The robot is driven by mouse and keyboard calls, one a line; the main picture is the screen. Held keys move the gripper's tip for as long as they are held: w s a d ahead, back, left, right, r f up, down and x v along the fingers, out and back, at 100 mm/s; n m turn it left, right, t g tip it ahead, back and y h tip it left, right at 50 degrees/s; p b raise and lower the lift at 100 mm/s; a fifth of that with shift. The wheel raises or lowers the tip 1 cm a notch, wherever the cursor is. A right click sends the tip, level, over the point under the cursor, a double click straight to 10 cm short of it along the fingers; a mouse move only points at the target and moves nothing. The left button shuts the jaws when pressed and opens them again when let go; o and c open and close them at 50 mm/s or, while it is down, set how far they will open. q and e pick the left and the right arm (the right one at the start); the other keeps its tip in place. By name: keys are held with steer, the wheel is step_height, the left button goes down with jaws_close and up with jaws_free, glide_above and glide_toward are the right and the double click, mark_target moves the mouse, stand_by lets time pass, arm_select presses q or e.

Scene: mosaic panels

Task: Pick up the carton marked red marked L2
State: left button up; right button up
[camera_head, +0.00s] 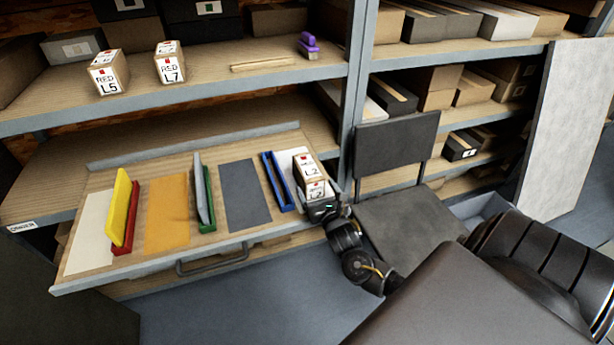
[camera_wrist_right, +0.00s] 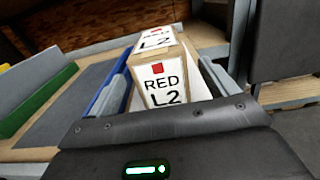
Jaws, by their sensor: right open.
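The carton marked RED L2 (camera_head: 308,172) stands at the right end of the pulled-out drawer board, beside a blue rail. In the right wrist view the carton (camera_wrist_right: 160,82) is straight ahead, its labelled face toward the camera. My right gripper (camera_head: 318,206) is at the carton's near side, and its body hides the carton's lower part. My left gripper is not in view.
The drawer board (camera_head: 130,262) also bears a yellow panel (camera_head: 122,207), red, green and blue rails (camera_head: 277,182), and coloured mats. Cartons RED L5 (camera_head: 108,76) and RED L7 (camera_head: 170,66) stand on the shelf above. A black chair (camera_head: 397,143) is right of the drawer.

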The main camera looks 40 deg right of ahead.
mark_target(311, 175)
steer(key=shift+w+d, duration=0.15)
steer(key=shift+w, duration=0.25)
steer(key=shift+r, duration=0.1)
steer(key=shift+w+d+r, duration=0.15)
steer(key=shift+w, duration=0.25)
steer(key=x, duration=0.3)
steer(key=shift+w+d, duration=0.15)
steer(key=shift+w, duration=0.15)
steer(key=shift+w+d, duration=0.1)
steer(key=shift+w, duration=0.25)
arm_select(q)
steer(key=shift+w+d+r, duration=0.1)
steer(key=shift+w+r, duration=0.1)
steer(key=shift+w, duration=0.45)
arm_select(e)
steer(key=shift+r, duration=0.1)
steer(key=c, duration=1.7)
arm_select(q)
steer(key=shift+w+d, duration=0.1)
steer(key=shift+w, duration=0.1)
arm_select(e)
steer(key=shift+o, duration=0.2)
steer(key=shift+r, duration=0.1)
